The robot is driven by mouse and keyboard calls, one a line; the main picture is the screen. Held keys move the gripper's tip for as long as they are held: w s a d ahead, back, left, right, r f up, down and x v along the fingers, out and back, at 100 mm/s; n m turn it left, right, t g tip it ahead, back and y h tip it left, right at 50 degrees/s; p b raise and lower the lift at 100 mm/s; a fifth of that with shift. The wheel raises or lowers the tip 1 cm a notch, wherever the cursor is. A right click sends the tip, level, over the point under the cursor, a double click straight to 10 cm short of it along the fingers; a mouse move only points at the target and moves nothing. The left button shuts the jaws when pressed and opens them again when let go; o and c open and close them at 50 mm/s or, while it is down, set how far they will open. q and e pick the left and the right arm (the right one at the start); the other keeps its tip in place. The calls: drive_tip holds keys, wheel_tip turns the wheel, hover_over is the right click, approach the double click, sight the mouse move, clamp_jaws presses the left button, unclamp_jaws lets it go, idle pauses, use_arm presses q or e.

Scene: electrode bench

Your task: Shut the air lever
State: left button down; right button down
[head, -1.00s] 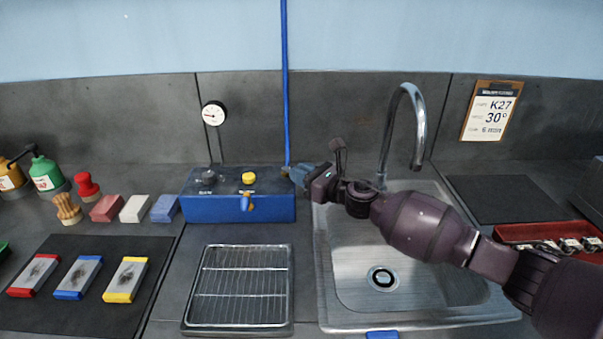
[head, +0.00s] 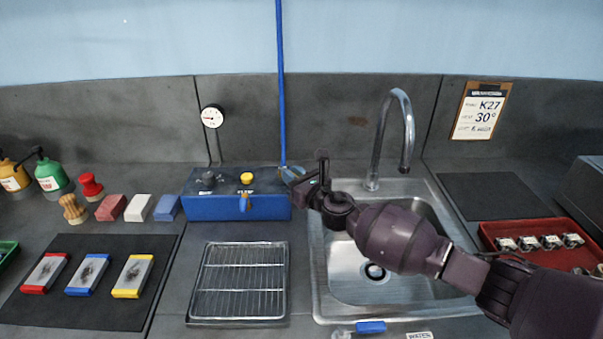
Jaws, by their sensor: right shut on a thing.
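The air lever (head: 285,170) is a small part at the foot of the blue air pipe (head: 280,85), just behind the right end of the blue box (head: 230,207). My right gripper (head: 292,176) reaches in from the right across the sink. It is shut on the air lever, and its fingers hide much of it, so I cannot tell the lever's exact angle. My left gripper is not in view.
A sink (head: 330,290) with a tall faucet (head: 408,130) lies under my right arm. A wire rack (head: 240,285) stands before the box. Coloured blocks (head: 138,207), bottles (head: 50,175) and a dark mat (head: 120,312) are at left; a red tray (head: 490,235) is at right.

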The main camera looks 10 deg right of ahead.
drive_tip(key=c, duration=1)
unclamp_jaws()
drive_tip(key=shift+c, duration=0.2)
drive_tip(key=v, duration=1)
drive_tip(key=shift+s+p, duration=0.35)
drive_tip(key=shift+d, duration=0.15)
